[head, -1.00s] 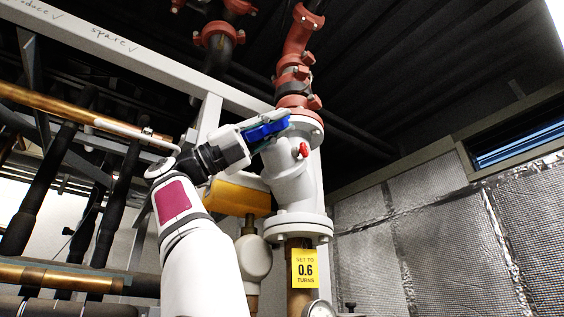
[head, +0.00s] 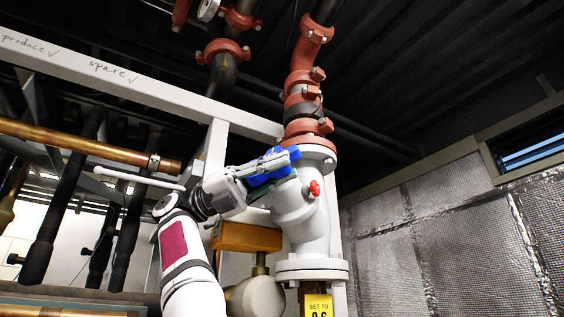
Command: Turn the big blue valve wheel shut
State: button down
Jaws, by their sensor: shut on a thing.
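The blue valve wheel (head: 284,165) sits on the left side of the white valve body (head: 303,215), near its upper flange. Only part of the wheel shows; my gripper and the viewing angle hide the rest. My gripper (head: 268,168) reaches up from the lower left and is shut on the wheel's edge. The finger contact is small and partly hidden in this view.
A small red knob (head: 315,188) sticks out of the valve body. Red couplings (head: 303,95) rise above it. A yellow tag (head: 318,306) hangs below, cut off by the frame. Copper pipe (head: 85,146) and a white beam (head: 130,83) lie left.

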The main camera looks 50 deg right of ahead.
jog(key=shift+f, duration=0.1)
dwell(0.3)
jog(key=c, duration=1.5)
grip_release()
jog(key=shift+s+d+n+h+b, duration=0.15)
jog(key=shift+n+h+b, duration=0.55)
jog(key=shift+b, duration=1.6)
